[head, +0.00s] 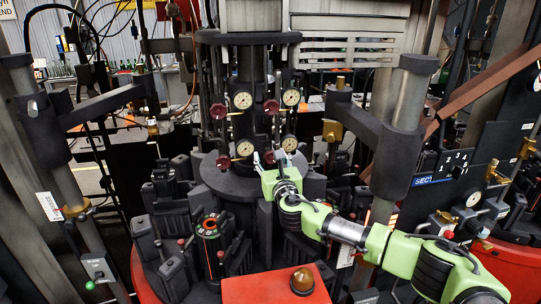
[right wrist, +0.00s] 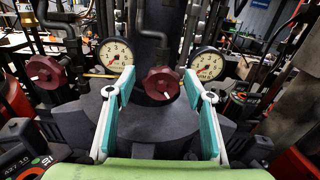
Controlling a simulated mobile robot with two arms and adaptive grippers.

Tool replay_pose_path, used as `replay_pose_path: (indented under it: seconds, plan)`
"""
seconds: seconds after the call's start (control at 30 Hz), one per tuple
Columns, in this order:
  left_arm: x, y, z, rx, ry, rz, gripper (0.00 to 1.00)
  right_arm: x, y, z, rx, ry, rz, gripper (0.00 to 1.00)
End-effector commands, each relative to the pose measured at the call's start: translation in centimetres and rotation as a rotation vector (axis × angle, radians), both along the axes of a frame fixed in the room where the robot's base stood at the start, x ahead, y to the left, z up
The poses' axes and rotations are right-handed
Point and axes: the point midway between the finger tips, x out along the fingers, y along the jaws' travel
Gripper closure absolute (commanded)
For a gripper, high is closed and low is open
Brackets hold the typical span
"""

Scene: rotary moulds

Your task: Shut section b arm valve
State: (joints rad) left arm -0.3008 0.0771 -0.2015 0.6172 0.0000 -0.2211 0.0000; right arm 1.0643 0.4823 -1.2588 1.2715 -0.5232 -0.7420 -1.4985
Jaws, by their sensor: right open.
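Several dark red valve knobs sit on the central column beside round gauges. In the right wrist view one knob (right wrist: 162,83) shows between my fingertips, and another knob (right wrist: 46,70) is to the left. In the head view the lower right knob (head: 268,157) is at my fingertips; the lower left knob (head: 223,162) and two upper knobs (head: 218,110) (head: 271,106) are clear of them. My right gripper (head: 270,163) is open, with a finger on each side of the knob (right wrist: 158,92). I cannot tell whether they touch. No section b label is readable. My left gripper is out of view.
Gauges (right wrist: 115,54) (right wrist: 208,65) flank the knob closely. A dark round platform (head: 225,184) lies below. Dark mould blocks surround the column. A red box with an amber lamp (head: 302,280) stands in front. A SEC1 panel (head: 440,178) is at right.

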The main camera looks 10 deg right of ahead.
Motion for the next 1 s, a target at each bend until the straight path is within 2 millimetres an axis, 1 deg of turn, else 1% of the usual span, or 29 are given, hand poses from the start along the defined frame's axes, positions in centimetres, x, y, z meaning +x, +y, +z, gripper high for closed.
replay_pose_path:
  seconds: [0.03, 0.13, 0.37, 0.4, 0.47, 0.5, 0.53, 0.57, 0.83, 1.0]
  plan:
    - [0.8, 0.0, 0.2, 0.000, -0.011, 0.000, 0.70, 0.2, 0.0, 0.1, -0.001, 0.000, -0.001, 0.52]
    - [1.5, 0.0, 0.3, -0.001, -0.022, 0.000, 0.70, 0.5, -0.1, 0.1, -0.002, -0.001, -0.001, 0.52]
    - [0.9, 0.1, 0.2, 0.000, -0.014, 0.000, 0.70, 0.5, -0.1, 0.0, -0.001, -0.001, -0.001, 0.52]
    - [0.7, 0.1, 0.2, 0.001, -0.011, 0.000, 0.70, 0.5, -0.1, 0.0, -0.001, -0.001, 0.000, 0.55]
    - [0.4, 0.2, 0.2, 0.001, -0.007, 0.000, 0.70, 0.5, -0.1, 0.0, -0.001, -0.001, 0.000, 0.70]
    - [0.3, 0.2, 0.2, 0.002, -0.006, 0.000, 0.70, 0.5, -0.1, 0.0, -0.001, -0.001, 0.000, 0.80]
    - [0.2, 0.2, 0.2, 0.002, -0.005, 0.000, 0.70, 0.5, -0.1, 0.0, -0.001, -0.001, 0.000, 0.88]
    - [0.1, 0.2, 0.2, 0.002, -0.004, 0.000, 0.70, 0.5, -0.1, 0.0, -0.001, 0.000, 0.000, 0.91]
    - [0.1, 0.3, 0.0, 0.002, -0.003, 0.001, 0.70, 0.5, 0.0, -0.1, 0.016, 0.000, 0.000, 0.91]
    - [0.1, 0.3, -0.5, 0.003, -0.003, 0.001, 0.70, 0.5, 0.0, -0.3, 0.080, 0.001, 0.001, 0.91]
